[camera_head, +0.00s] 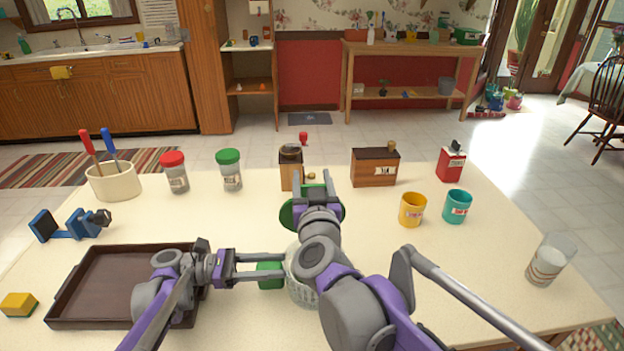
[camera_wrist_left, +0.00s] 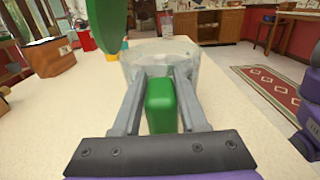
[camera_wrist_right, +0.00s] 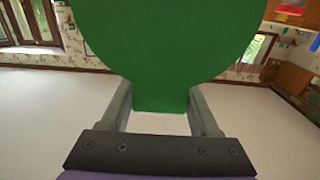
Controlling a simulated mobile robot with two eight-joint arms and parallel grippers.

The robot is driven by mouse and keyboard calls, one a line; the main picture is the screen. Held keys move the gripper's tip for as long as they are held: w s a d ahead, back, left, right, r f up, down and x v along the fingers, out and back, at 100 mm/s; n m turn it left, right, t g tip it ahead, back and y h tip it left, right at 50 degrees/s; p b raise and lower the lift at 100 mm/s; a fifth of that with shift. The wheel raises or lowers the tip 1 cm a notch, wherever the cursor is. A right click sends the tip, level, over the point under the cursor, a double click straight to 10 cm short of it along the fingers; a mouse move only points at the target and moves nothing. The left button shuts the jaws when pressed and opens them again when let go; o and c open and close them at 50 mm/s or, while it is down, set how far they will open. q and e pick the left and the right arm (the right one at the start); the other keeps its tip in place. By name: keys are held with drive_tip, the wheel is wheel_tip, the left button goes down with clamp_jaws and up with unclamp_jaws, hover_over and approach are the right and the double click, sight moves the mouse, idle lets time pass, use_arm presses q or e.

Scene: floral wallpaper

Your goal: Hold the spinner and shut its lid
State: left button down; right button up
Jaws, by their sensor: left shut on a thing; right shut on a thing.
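The spinner is a clear bowl (camera_wrist_left: 178,52) with a green handle (camera_wrist_left: 162,105) and a round green lid (camera_wrist_right: 165,40). In the head view the bowl (camera_head: 300,286) stands on the table, partly hidden by my right arm. My left gripper (camera_head: 286,265) is shut on the green handle, with a finger on each side of it. My right gripper (camera_wrist_right: 160,103) is shut on the lid's narrow green tab. The lid is raised, steeply tilted above the bowl's far side; in the left wrist view (camera_wrist_left: 100,25) only part shows. The lid's joint with the bowl is hidden.
A brown tray (camera_head: 110,285) lies to the left. Jars (camera_head: 229,172), wooden boxes (camera_head: 374,167) and a red tin (camera_head: 451,160) stand along the back. Yellow (camera_head: 411,211) and teal (camera_head: 457,207) cups and a glass (camera_head: 549,262) stand to the right, with clear table between.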

clamp_jaws()
drive_tip(key=shift+s, duration=0.15)
drive_tip(key=shift+s, duration=0.45)
drive_tip(key=s+f, duration=0.5)
drive_tip(key=s, duration=0.5)
drive_tip(key=shift+s+f, duration=0.2)
drive_tip(key=shift+d, duration=0.1)
idle(0.7)
drive_tip(key=o, duration=1.3)
unclamp_jaws()
drive_tip(key=shift+w, duration=0.1)
